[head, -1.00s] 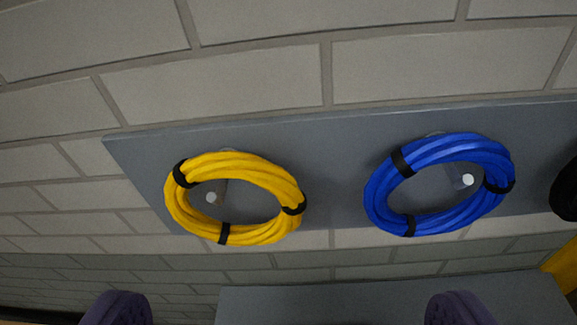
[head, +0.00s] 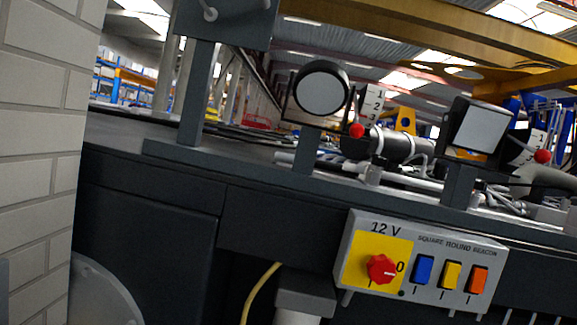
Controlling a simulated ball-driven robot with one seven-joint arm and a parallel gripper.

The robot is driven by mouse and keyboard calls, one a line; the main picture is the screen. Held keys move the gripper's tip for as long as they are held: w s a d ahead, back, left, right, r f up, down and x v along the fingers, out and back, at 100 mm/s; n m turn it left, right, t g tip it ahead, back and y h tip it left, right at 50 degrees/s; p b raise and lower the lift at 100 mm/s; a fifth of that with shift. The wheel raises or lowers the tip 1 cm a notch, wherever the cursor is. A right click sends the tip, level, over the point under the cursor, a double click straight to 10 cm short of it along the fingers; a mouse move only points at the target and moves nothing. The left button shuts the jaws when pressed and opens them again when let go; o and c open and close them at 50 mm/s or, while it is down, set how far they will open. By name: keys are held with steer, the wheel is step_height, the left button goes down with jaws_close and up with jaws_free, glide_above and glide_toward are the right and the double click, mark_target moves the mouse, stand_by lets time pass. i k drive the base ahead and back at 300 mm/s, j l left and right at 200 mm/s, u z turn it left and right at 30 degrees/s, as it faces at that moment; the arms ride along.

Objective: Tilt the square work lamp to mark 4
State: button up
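The square work lamp (head: 481,127) stands on a grey post at the right, with a pale square face in a dark housing, tilted in the picture. A white mark plate (head: 537,140) is to its right; I make out a 1, and the other numbers are too small or hidden. A red ball knob (head: 543,156) sits at the plate's lower edge. Which mark the lamp is at, I cannot tell. My gripper is not in view.
A round lamp (head: 321,88) with its own numbered plate (head: 373,101) and red knob (head: 356,131) stands left of the square one. Below is a 12 V switch box (head: 425,262) with a red rotary knob (head: 382,269) and coloured switches. A brick wall (head: 35,140) is at the left.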

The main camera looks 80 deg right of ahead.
mark_target(480, 127)
steer(key=z, duration=0.45)
steer(key=k+z, duration=0.1)
steer(key=z, duration=0.8)
steer(key=k+z, duration=0.1)
steer(key=z, duration=0.8)
steer(key=k+l+z, duration=0.1)
steer(key=z, duration=0.35)
